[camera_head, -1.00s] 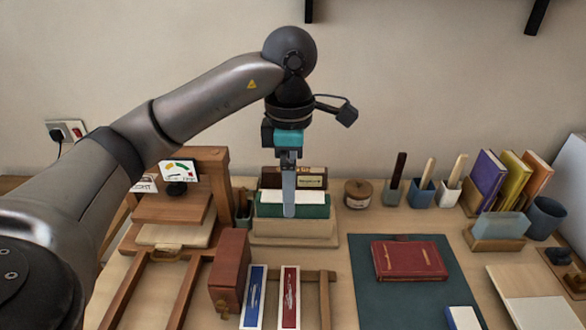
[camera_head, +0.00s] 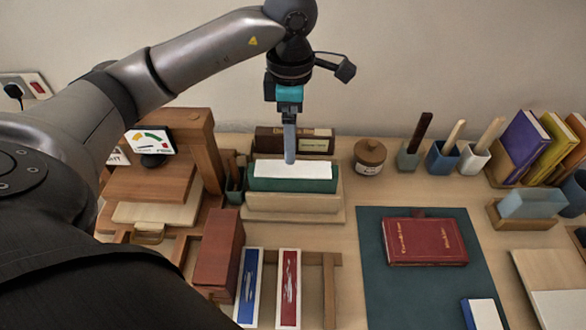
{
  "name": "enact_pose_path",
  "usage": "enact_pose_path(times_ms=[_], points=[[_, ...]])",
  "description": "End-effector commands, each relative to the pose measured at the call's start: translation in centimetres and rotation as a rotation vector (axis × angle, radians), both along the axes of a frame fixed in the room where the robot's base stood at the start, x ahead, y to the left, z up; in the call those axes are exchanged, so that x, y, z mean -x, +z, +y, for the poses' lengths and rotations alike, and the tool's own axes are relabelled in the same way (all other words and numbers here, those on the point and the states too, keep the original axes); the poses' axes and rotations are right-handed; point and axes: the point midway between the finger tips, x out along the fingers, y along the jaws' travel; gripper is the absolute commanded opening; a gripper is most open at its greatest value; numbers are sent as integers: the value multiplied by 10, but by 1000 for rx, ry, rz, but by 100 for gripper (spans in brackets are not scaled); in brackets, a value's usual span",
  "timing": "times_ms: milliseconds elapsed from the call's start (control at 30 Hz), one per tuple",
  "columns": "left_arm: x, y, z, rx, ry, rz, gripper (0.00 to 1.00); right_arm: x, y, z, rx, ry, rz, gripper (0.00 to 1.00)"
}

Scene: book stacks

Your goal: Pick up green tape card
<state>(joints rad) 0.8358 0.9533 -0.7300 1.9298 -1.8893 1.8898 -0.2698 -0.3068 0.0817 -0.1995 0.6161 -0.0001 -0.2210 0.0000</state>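A green piece with a white top (camera_head: 292,184), which looks like the green tape card, stands in a slotted pale wooden holder (camera_head: 293,215) in the middle of the table. My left gripper (camera_head: 290,158) points straight down, its tip overlapping the back edge of the white top in the picture. I cannot tell whether it touches. The fingers show edge-on as one grey strip, so their opening is hidden. Blue (camera_head: 249,289) and red (camera_head: 289,289) cards with white borders lie on a wooden frame nearer me. My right gripper is not in view.
A dark box (camera_head: 294,140) stands behind the holder. A wooden press (camera_head: 160,180) is at left, a reddish block (camera_head: 218,255) in front. A red book (camera_head: 425,242) lies on a dark green mat (camera_head: 390,290). A lidded jar (camera_head: 369,157) and several tool cups stand at back right.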

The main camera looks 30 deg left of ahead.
Motion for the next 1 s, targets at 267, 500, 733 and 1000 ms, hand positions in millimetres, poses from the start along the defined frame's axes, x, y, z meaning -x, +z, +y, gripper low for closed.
enact_pose_path(times_ms=[267,500,733,1000], points=[[0,-25,0,1,-1,0,92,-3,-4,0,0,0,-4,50],[-3,-53,-2,1,0,4,92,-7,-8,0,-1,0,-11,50],[-4,-76,-1,1,0,-1,92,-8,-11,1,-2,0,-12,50],[-4,-75,-2,0,-1,-1,81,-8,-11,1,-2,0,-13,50]])
